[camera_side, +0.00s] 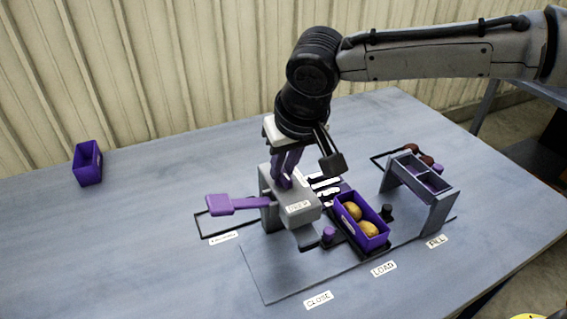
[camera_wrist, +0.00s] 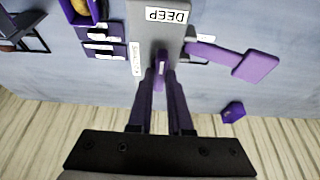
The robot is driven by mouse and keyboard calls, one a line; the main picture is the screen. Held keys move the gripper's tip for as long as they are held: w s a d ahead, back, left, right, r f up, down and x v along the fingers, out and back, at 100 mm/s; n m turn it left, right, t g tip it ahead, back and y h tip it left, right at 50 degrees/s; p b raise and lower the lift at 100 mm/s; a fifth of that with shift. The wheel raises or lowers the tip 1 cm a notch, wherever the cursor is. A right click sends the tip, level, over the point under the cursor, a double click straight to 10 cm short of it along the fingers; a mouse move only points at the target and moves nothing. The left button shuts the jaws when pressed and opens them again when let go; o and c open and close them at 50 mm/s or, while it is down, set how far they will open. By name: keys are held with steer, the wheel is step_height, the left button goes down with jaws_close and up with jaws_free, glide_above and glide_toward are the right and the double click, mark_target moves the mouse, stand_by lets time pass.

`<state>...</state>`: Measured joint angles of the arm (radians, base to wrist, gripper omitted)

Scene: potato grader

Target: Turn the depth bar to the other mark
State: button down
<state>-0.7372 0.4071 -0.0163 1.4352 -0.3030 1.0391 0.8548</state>
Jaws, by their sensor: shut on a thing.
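A grey block (camera_side: 303,208) stands on the work plate, with a DEEP label on its front in the side view. In the wrist view, the block (camera_wrist: 150,40) shows the DEEP label (camera_wrist: 166,15) and a second label (camera_wrist: 136,58) along its side, too small to read surely. The depth bar (camera_wrist: 160,72) is a short purple piece on the block, mostly hidden by my fingers. My gripper (camera_side: 284,182) points down over the block. Its purple fingers (camera_wrist: 160,88) are shut on the bar. Which mark the bar points to is hard to tell.
A purple paddle (camera_side: 234,204) sticks out left of the block. A purple box (camera_side: 375,240) with potatoes lies to the right, beyond it a grey frame (camera_side: 438,212). An empty purple box (camera_side: 88,163) stands far left. The table's left and front are clear.

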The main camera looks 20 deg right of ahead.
stand_by(0.4)
steer(key=n+y, duration=0.1)
steer(key=n, duration=0.3)
steer(key=shift+d+r+n+y, duration=0.1)
steer(key=shift+d+n+y, duration=0.05)
steer(key=shift+n+y, duration=0.25)
steer(key=n, duration=0.2)
steer(key=n+g+y, duration=0.1)
steer(key=n, duration=0.1)
steer(key=shift+w+d+n+y, duration=0.1)
steer(key=shift+w+n+y, duration=0.05)
steer(key=shift+n+y, duration=0.15)
steer(key=n+g, duration=0.1)
steer(key=n, duration=0.3)
steer(key=shift+w+g+y, duration=0.1)
steer(key=shift+g+y, duration=0.3)
steer(key=shift+w+n+g, duration=0.1)
steer(key=shift+n+g, duration=0.7)
steer(key=shift+n, duration=1.5)
steer(key=c, duration=0.8)
jaws_free()
steer(key=shift+c, duration=0.2)
